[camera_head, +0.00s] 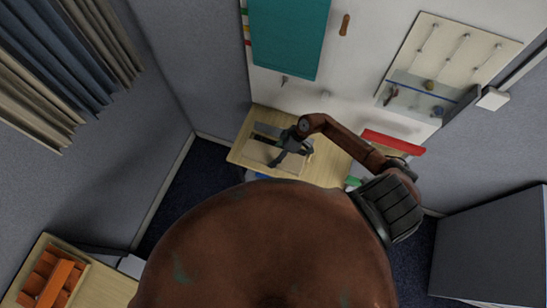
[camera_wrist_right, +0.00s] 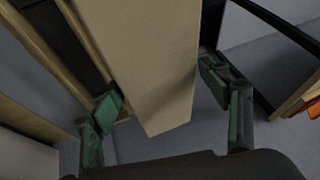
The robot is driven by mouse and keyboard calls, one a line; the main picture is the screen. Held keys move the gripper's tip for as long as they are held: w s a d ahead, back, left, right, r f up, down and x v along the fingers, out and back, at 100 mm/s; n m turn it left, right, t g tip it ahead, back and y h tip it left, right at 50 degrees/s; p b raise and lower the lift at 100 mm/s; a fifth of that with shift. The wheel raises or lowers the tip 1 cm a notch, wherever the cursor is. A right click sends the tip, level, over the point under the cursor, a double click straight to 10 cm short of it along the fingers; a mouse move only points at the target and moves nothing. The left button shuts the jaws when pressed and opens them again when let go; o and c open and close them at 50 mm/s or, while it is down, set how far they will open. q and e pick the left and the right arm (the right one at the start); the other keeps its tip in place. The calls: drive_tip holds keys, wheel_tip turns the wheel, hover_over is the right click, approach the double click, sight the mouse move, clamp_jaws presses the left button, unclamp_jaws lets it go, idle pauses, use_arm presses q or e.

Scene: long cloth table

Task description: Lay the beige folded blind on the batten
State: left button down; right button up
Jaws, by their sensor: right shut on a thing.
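The beige folded blind (camera_wrist_right: 150,70) fills the middle of the right wrist view as a long flat panel, its near end pointing down between my fingers. My right gripper (camera_wrist_right: 165,105) has green-padded fingers on both sides of the blind and is shut on it. In the head view my right gripper (camera_head: 279,159) is over a small light wood table (camera_head: 327,170), above a pale panel whose outline is hard to tell. I cannot tell which piece is the batten; wooden strips and a dark band show left of the blind in the wrist view. My left gripper is not in view.
A white wall holds a teal hanging sheet (camera_head: 289,38) and a pegboard (camera_head: 462,48). A red item (camera_head: 393,141) lies right of my forearm. An orange-filled box (camera_head: 50,278) stands lower left. A grey cabinet (camera_head: 492,248) stands at right. My brown body hides the centre front.

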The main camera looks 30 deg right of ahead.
drive_tip(key=shift+w+d+f+b, duration=0.4)
drive_tip(key=shift+w+d+f, duration=0.05)
drive_tip(key=shift+f, duration=0.2)
drive_tip(key=shift+w+d+f+b, duration=0.15)
drive_tip(key=shift+w+d+b, duration=0.2)
drive_tip(key=shift+w+d, duration=0.7)
drive_tip(key=shift+w+d+b, duration=0.3)
drive_tip(key=shift+w+d, duration=0.4)
drive_tip(key=shift+d, duration=0.35)
drive_tip(key=shift+p, duration=0.5)
drive_tip(key=shift+p, duration=0.45)
drive_tip(key=shift+f, duration=0.4)
